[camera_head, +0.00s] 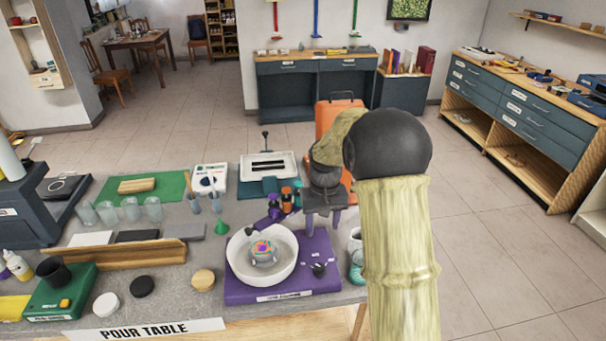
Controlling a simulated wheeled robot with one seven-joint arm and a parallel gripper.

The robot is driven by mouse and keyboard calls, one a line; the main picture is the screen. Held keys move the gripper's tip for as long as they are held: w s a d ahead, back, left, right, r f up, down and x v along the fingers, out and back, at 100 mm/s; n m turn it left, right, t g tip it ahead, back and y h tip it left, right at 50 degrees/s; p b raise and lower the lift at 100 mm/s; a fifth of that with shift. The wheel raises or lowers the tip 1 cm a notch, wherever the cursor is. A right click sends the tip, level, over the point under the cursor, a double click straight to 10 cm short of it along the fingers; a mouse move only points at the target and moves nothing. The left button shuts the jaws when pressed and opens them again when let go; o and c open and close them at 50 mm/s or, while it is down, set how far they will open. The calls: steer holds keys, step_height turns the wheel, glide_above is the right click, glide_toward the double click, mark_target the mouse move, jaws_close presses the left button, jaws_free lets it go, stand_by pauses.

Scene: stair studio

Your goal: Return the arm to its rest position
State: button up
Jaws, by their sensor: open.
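My arm rises at the right of the view, bends at a black elbow and reaches down over the right end of the pour table. My gripper (323,219) points down near the far right corner of a purple platform (240,292). Its two purple fingers are apart, with nothing seen between them. A white bowl (237,263) stands on the platform, left of and nearer than the gripper. A grey object with a multicoloured top (263,252) sits inside the bowl. My forearm's far side is hidden behind the elbow.
Small orange and dark bottles (287,199) stand close left of my gripper. A mug (355,243) stands near the table's right edge, partly behind my arm. An orange suitcase (334,113) is behind the arm. Floor right of the arm is clear up to the drawer cabinet (525,120).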

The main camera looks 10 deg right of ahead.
steer(key=s+r+t, duration=0.1)
steer(key=s+t, duration=0.1)
steer(key=s, duration=1.9)
steer(key=shift+s+d+r+t, duration=0.15)
steer(key=shift+s+r+t, duration=0.15)
steer(key=shift+s+r, duration=0.1)
